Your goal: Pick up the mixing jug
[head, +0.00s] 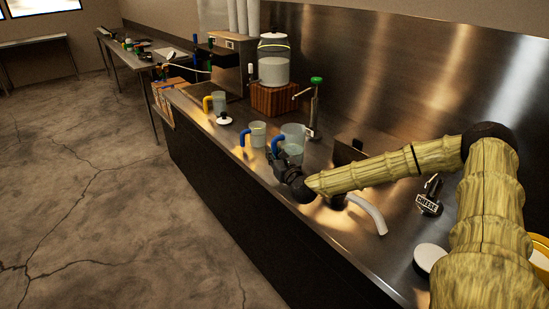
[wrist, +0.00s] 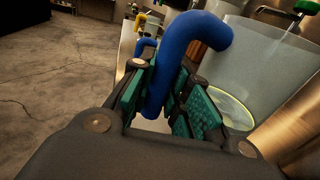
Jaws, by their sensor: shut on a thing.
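The mixing jug (head: 294,134) is a clear jug with a blue handle on the steel counter, at the centre of the head view. Its clear body fills the right of the wrist view (wrist: 265,65). My gripper (head: 279,156) is at the near side of the jug, its teal-padded fingers (wrist: 160,95) shut on the blue handle (wrist: 185,58). The jug looks upright. I cannot tell whether its base touches the counter, since my gripper hides its lower part.
A smaller clear jug with a blue handle (head: 258,134) stands close to the left, and a yellow-handled jug (head: 219,102) farther back. A pump dispenser (head: 314,108) stands just behind. The counter's front edge is close.

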